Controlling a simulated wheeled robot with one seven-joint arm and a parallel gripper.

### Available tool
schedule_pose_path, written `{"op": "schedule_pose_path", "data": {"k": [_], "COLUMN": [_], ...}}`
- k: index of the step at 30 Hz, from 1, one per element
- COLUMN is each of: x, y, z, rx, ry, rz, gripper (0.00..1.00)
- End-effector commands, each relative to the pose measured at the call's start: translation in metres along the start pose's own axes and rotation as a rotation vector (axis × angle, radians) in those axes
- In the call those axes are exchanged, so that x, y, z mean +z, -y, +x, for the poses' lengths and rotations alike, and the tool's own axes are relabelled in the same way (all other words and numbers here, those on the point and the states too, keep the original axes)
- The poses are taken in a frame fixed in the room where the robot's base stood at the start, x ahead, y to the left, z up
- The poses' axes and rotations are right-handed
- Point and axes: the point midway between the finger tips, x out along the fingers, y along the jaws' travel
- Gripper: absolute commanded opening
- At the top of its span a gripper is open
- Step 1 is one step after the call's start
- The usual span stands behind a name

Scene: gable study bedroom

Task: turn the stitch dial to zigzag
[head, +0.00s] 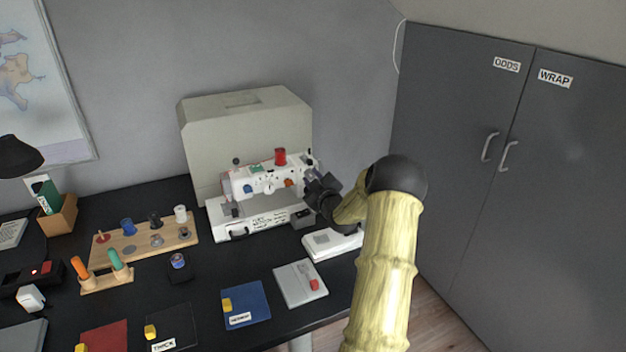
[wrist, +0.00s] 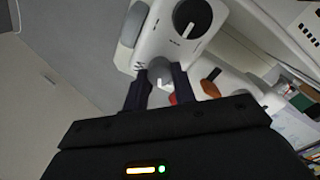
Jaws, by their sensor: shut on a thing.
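The white sewing machine (head: 240,200) stands on the black desk; its front carries a blue knob, a white dial (head: 269,187) with a dark mark and an orange knob (head: 289,183). My gripper (head: 312,180) is at the machine's right end. In the wrist view my gripper (wrist: 158,80) is shut on a small round grey knob (wrist: 159,67) on the white body.
A beige cover (head: 245,125) stands behind the machine. A wooden spool rack (head: 145,247) and several cloth swatches lie left and in front. Grey cupboard doors (head: 465,140) stand at the right.

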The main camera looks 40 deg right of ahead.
Motion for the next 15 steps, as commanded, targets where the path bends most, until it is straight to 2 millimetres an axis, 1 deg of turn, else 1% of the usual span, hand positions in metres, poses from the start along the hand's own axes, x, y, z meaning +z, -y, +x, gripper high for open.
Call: {"op": "schedule_pose_path", "data": {"k": [8,15], "x": [0.0,-0.0003], "y": [0.0007,0.0002], "z": [-0.0001,-0.0001], "rx": [-0.003,-0.008], "ry": [0.003,0.008], "rz": [0.097,0.27], "gripper": [0.03,0.03]}}
